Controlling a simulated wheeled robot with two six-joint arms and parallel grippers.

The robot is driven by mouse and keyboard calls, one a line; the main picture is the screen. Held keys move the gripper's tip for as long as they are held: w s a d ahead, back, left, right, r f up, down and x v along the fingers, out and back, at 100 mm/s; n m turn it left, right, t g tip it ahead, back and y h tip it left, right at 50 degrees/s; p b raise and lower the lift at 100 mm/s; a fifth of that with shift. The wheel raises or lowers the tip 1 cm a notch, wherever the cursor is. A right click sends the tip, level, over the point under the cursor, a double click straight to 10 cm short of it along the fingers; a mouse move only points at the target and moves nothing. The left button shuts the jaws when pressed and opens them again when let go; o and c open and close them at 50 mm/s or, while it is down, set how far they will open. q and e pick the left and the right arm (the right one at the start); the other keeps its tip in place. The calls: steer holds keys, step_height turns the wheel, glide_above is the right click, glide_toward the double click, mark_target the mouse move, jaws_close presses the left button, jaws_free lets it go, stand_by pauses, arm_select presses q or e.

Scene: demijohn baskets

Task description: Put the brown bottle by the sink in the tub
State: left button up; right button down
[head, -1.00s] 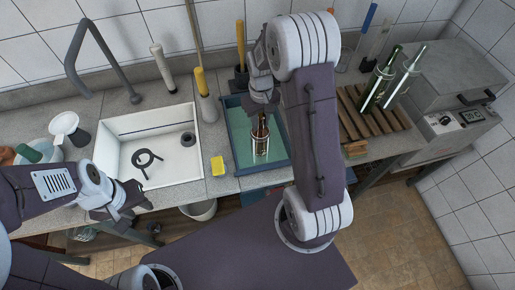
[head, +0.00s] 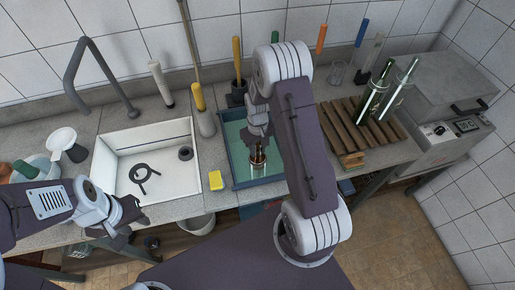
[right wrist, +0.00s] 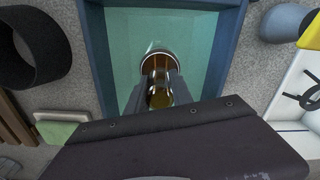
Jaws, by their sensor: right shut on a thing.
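The brown bottle (head: 258,157) is upright or nearly so inside the blue-rimmed tub (head: 231,170) of greenish water. My right gripper (head: 259,141) reaches down from above and is shut on its upper part. In the right wrist view, the bottle (right wrist: 160,65) stands between the fingers of my right gripper (right wrist: 160,88), within the tub's walls (right wrist: 232,45). I cannot tell whether its base touches the tub's floor. My left gripper (head: 132,211) is in front of the white sink (head: 112,160), away from the bottle; its jaw opening is unclear.
Several brushes stand along the wall, one in a dark holder (head: 237,94). A grey machine (head: 440,100) is at the right.

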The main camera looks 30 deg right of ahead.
steer(key=c, duration=1.1)
jaws_free()
step_height(320, 180, up, 12)
steer(key=shift+m+t, duration=0.3)
steer(key=shift+t, duration=0.3)
steer(key=s+a, duration=0.2)
steer(key=s, duration=0.2)
steer(key=s+a, duration=0.3)
steer(key=s, duration=0.1)
steer(key=s+a, duration=0.2)
steer(key=s, duration=0.2)
steer(key=shift+s+a+f+b, duration=0.2)
steer(key=shift+s+a+b, duration=0.1)
steer(key=shift+s, duration=0.1)
